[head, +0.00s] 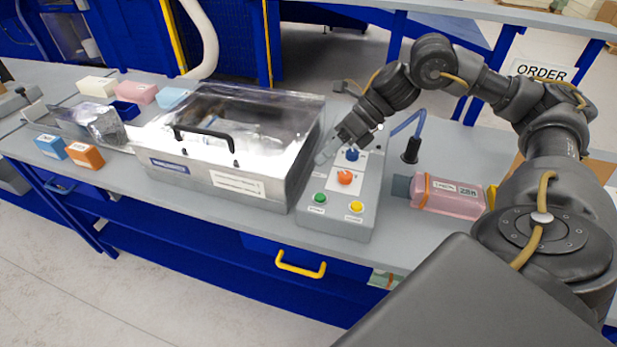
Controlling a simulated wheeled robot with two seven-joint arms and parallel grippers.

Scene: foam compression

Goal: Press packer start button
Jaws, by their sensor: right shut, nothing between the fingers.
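The packer (228,141) is a metal box with a clear lid and a black handle; the lid is down. Beside it on the right is a grey control panel (338,221) with a green button (320,198), a yellow button (355,207), an orange-red button (345,177) and a blue one (351,154). The labels are too small to read surely. My right gripper (322,157) is shut and empty, above the panel's upper left part, next to the packer's right side. I cannot tell whether it touches anything. My left gripper is not in view.
A pink pack (449,195) lies right of the panel, near a black nozzle (411,150) on a blue hose. Several foam blocks, including an orange one (85,156), and a filled silvery bag (103,124) lie left of the packer. A yellow drawer handle (301,266) is below the table edge.

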